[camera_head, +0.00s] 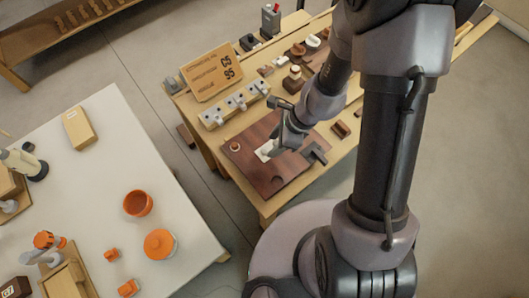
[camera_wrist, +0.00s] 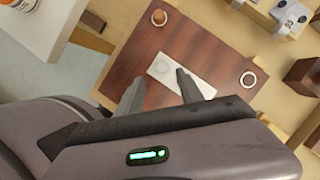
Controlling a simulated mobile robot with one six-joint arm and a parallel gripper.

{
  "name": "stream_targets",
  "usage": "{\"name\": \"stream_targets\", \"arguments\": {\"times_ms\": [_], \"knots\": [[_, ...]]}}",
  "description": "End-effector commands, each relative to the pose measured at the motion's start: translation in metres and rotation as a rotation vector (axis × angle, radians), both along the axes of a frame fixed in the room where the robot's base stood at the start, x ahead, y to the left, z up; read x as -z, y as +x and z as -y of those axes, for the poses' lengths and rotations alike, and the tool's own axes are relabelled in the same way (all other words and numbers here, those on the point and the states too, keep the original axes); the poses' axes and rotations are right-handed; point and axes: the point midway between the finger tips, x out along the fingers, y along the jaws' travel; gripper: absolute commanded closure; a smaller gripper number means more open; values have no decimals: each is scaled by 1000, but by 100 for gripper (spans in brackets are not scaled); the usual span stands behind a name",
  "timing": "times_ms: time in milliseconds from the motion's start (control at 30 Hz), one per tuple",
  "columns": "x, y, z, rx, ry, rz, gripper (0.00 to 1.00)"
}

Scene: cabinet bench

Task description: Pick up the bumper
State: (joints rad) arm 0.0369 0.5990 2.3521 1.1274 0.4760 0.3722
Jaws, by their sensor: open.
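My gripper (camera_wrist: 160,82) is open and empty, its two fingers pointing at a dark reddish-brown board (camera_wrist: 128,57). In the head view my gripper (camera_head: 291,146) is above the same board (camera_head: 244,165). A pale rectangular plate (camera_wrist: 200,79) with a faint round mark lies mid-board, near the right fingertip. A small dark round piece with a pale rim (camera_wrist: 248,79) sits to its right. A small tan round piece (camera_wrist: 159,17) is at the board's upper edge. I cannot tell for sure which of these is the bumper. The gripper partly hides the plate in the head view (camera_head: 264,151).
Behind the board stand a pale strip with several knobs (camera_head: 235,103) and a lettered cardboard sign (camera_head: 212,74). Dark blocks (camera_head: 340,130) lie to the right. A separate white table (camera_head: 105,185) at left holds orange containers (camera_head: 138,203).

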Motion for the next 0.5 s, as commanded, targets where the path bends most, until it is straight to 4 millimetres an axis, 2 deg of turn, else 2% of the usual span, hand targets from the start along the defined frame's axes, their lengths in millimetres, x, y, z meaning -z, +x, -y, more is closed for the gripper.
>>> {"name": "stream_targets", "arguments": {"times_ms": [267, 500], "knots": [[47, 7, -19, -1, 0, -1, 56], [48, 8, -22, -1, 0, 2, 56]]}}
